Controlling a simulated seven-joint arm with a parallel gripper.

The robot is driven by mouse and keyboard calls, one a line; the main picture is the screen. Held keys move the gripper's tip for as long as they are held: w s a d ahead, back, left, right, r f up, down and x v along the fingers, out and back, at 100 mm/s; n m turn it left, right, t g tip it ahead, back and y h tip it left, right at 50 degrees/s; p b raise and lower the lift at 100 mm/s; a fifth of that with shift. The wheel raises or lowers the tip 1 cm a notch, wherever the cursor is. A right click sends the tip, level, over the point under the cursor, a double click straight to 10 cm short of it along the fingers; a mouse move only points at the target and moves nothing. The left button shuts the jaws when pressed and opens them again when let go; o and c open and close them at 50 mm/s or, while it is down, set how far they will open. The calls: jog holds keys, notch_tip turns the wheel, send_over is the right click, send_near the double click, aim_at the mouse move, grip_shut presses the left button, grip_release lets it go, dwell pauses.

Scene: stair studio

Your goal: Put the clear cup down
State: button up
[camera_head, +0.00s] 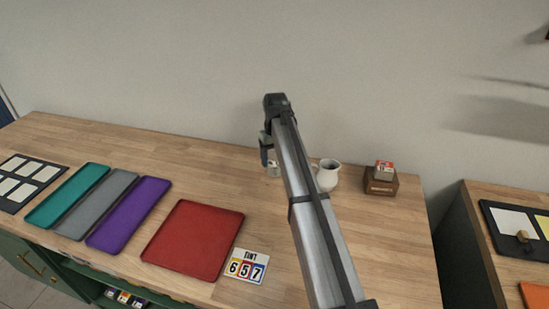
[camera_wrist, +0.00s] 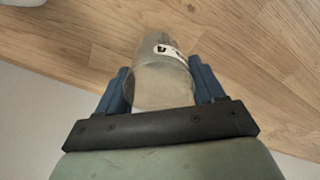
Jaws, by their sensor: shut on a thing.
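The clear cup (camera_wrist: 163,80) is between the two blue fingers of my gripper (camera_wrist: 161,88) in the wrist view. It looks smoky and see-through, with a small black and white label on its side. My gripper is shut on it. In the head view my gripper (camera_head: 267,157) is near the back of the wooden table, and a small part of the cup (camera_head: 273,170) shows beside the fingers. My arm hides part of the area to the right. I cannot tell whether the cup touches the table.
A white jug (camera_head: 328,176) stands right of my arm, near a brown box (camera_head: 381,183) holding a small item. A red tray (camera_head: 193,240), a number card (camera_head: 246,266), and purple (camera_head: 128,215), grey (camera_head: 96,204) and teal (camera_head: 68,196) trays lie left. Bare wood lies behind the trays.

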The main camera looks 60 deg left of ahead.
jog(key=shift+f, duration=0.15)
jog(key=o, duration=1)
jog(key=shift+o, duration=0.2)
notch_tip(320, 180, up, 12)
jog(key=shift+w, duration=0.1)
dwell(0.5)
